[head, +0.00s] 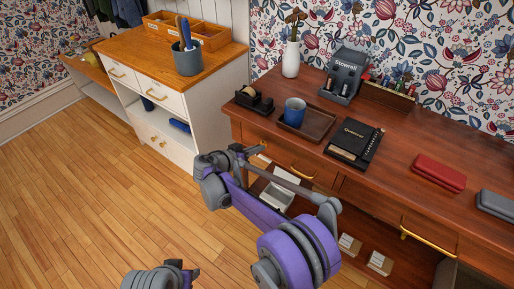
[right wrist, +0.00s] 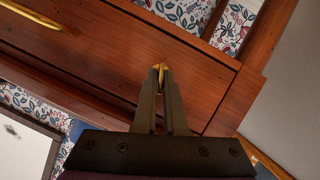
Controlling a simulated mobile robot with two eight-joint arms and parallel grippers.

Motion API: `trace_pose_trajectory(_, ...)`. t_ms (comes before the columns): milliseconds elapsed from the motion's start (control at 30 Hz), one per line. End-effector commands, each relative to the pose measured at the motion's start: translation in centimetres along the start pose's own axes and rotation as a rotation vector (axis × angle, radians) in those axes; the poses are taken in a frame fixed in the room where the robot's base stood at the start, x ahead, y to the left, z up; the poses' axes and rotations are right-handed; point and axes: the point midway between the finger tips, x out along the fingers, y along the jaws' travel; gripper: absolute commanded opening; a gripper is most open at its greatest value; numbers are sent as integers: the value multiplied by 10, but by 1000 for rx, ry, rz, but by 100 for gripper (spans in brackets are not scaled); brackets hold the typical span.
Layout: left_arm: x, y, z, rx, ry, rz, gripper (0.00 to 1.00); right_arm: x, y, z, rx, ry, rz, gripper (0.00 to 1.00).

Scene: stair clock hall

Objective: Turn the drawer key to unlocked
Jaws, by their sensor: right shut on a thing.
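The brass drawer key (right wrist: 160,67) shows small between my right gripper's fingertips in the right wrist view, against the wooden drawer front (right wrist: 110,45). My right gripper (right wrist: 161,72) is shut on it. The fingers hide most of the key, so I cannot tell its turn or any lock mark. In the head view, my right gripper (head: 259,150) is at the left end of the desk's front, left of a brass drawer handle (head: 303,172). A grey and black part of my left arm shows at the bottom edge; its fingers cannot be made out.
The desk (head: 385,150) holds a blue mug (head: 294,111) on a tray, a tape dispenser (head: 254,100), a black book (head: 354,143) and a red case (head: 438,173). A white cabinet (head: 203,105) stands to the left. The wooden floor in front is clear.

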Motion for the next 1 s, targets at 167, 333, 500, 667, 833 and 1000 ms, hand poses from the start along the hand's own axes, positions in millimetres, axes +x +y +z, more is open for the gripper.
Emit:
trace_pose_trajectory(167, -3, 0, -1, 0, 1, 0, 50, 0, -2, 0, -156, 0, 65, 0)
trace_pose_trajectory(333, -2, 0, -1, 0, 1, 0, 50, 0, -4, 1, -306, 0, 127, 0)
trace_pose_trajectory(500, 0, 0, 0, 0, 0, 0, 50, 1, -5, 2, -455, 0, 190, 0)
trace_pose_trajectory(667, 4, 0, 1, 0, -1, 0, 50, 2, -6, 3, -595, 0, 247, 0)
trace_pose_trajectory(833, 9, 0, 2, 0, -3, 0, 50, 2, -7, 4, -735, 0, 305, 0)
trace_pose_trajectory(1000, 14, 0, 4, 0, -4, 0, 50, 2, -8, 4, -854, 0, 354, 0)
